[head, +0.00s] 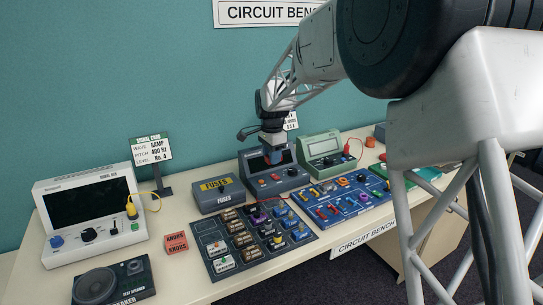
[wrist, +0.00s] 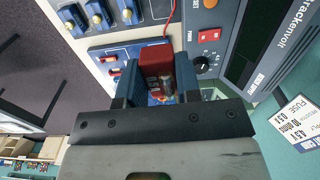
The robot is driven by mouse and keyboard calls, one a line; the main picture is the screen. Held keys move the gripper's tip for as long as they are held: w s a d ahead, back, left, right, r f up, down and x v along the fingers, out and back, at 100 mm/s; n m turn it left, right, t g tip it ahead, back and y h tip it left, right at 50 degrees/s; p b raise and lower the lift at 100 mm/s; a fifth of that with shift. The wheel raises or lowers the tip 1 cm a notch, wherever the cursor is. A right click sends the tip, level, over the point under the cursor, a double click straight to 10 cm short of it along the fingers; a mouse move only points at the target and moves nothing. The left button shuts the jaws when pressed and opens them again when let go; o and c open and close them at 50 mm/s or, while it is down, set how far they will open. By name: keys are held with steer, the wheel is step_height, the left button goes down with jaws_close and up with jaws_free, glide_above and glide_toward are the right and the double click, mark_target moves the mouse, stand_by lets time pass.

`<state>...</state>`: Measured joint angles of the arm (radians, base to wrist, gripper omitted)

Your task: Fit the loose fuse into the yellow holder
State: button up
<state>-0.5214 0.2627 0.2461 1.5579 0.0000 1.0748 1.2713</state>
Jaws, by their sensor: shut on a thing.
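My gripper (head: 273,158) is in front of the dark blue instrument, above the bench. In the wrist view the gripper (wrist: 154,86) is shut on a red block-like piece with a small clear or metallic part, which seems to be the fuse (wrist: 156,62). The fuse is held clear of the boards and is too small to make out in the head view. A small yellow piece (head: 313,193) shows on the blue board (head: 352,206); I cannot tell whether it is the yellow holder. The lower part of the fuse is partly hidden by my gripper.
The dark blue instrument (head: 286,180) stands behind the boards, with a green one (head: 322,148) to its right. A dark board (head: 232,256) with several parts lies left of the blue board. The fuses box (head: 218,196) and a white oscilloscope (head: 88,218) stand further left.

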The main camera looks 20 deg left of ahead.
glide_above(307, 196)
step_height(307, 196, down, 7)
steer(key=shift+f, duration=0.15)
steer(key=shift+s+d+f, duration=0.1)
steer(key=shift+f, duration=3.6)
steer(key=shift+f, duration=0.45)
stand_by(0.4)
steer(key=o, duration=1.5)
steer(key=shift+r, duration=0.2)
steer(key=shift+r, duration=3.8)
